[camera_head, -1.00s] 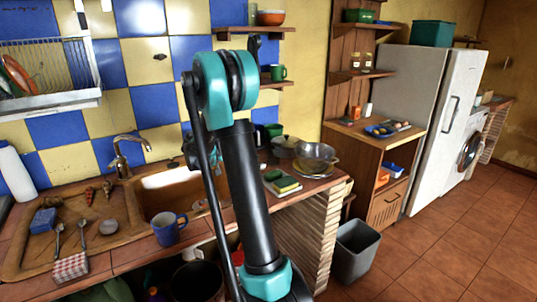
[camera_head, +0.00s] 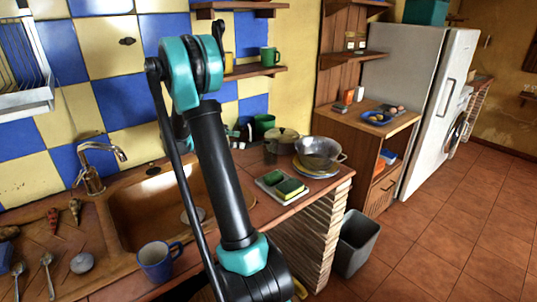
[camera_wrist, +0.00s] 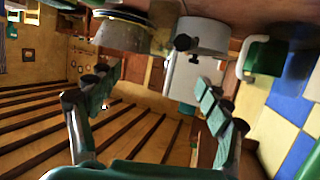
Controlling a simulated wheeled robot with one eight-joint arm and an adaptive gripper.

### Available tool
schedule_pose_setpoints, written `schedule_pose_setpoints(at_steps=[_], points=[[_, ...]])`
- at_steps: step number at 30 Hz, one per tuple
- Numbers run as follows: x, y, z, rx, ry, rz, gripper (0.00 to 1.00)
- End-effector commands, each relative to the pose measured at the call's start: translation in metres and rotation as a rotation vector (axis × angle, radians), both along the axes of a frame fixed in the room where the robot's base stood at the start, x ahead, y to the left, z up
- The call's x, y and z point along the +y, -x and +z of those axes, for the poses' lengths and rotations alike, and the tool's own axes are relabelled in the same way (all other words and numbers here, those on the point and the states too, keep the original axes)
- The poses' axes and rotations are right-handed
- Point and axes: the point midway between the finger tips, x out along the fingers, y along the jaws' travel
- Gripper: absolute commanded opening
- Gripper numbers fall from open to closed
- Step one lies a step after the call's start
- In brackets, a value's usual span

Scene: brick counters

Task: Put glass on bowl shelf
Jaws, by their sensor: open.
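A dark, see-through cylinder that may be the glass (camera_head: 270,153) stands on the counter left of the lidded pot (camera_head: 286,142). It is small and partly hidden, so I cannot be sure. The upper wall shelf (camera_head: 240,8) shows at the top edge of the head view; whatever stands on it is mostly cut off. My gripper (camera_wrist: 155,115) is open, with nothing between its fingers in the wrist view. In the head view my own arm hides most of it. The wrist view is tipped over, with the pot (camera_wrist: 205,35) and a green mug (camera_wrist: 262,55) beyond the fingers.
A metal colander (camera_head: 319,152) sits on plates near the counter's right end. A sponge tray (camera_head: 281,187) lies in front. A blue mug (camera_head: 157,262) stands by the sink (camera_head: 150,215). The lower shelf (camera_head: 255,70) holds a green mug. A grey bin (camera_head: 356,243) stands on the floor.

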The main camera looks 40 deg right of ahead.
Motion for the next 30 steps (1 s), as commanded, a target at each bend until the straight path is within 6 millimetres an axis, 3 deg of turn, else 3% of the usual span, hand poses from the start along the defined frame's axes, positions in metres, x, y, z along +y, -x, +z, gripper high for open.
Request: schedule_pose_setpoints(at_steps=[12,23,30], points=[[-0.071,0.024,-0.023,-0.001,-0.001,-0.002,0.78],[-0.091,0.032,-0.029,0.0,0.0,-0.001,0.78],[-0.121,0.046,-0.037,0.0,0.0,-0.002,0.78]])
